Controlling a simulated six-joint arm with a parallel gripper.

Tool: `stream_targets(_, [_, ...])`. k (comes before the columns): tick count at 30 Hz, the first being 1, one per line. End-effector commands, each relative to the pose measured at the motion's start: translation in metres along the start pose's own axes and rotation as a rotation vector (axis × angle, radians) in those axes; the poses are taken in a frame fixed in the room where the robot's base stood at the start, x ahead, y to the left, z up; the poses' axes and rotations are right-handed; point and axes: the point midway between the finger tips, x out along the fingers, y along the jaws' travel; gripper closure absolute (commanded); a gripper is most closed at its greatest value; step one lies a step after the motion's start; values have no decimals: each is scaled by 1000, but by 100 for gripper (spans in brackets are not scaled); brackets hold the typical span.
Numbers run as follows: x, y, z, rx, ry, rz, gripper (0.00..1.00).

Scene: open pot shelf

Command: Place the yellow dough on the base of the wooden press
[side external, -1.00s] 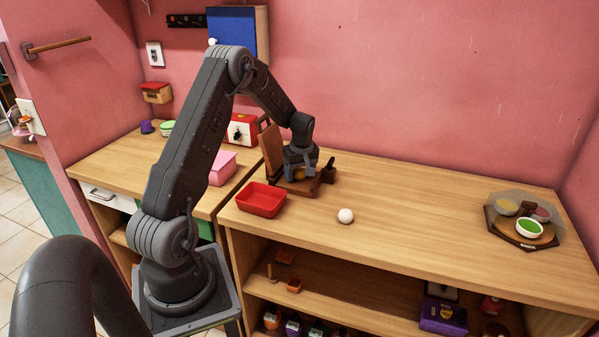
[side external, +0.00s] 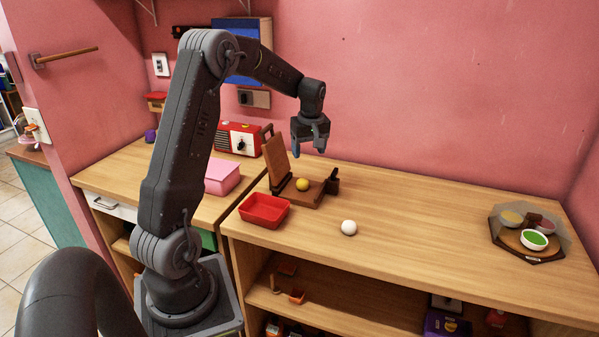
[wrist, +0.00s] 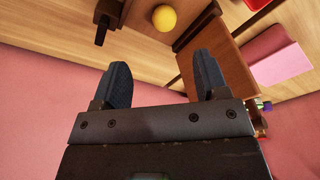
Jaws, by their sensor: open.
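The yellow dough (side external: 302,184) is a small ball resting on the base of the wooden press (side external: 309,197). The press lid stands tilted open behind and to the left of it. The dough also shows at the top of the wrist view (wrist: 164,18), clear of the fingers. My gripper (side external: 311,150) is raised above the press, apart from the dough. Its two dark blue fingers are spread with nothing between them in the wrist view (wrist: 166,82).
A red tray (side external: 264,222) stands in front of the press. A white ball (side external: 348,227) lies on the counter to its right. A pink box (side external: 222,178) and a red radio (side external: 240,138) are at left. A tray with small bowls (side external: 528,253) is at far right. Counter between is clear.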

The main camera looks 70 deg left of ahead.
Motion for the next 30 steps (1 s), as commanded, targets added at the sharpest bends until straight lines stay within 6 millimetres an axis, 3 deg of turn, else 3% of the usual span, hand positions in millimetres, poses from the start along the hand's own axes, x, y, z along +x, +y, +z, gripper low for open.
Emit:
stream_targets(4, [-54,2,57,214,30,72,33])
stream_targets(8, [-100,-13,123,467,64,151,33])
stream_targets(12, [-135,-44,188,739,107,237,33])
stream_targets(18, [-158,-106,264,1110,180,360,33])
stream_targets(24, [-155,-152,304,1362,241,446,33])
stream_targets(30, [-151,-167,314,1445,261,473,33])
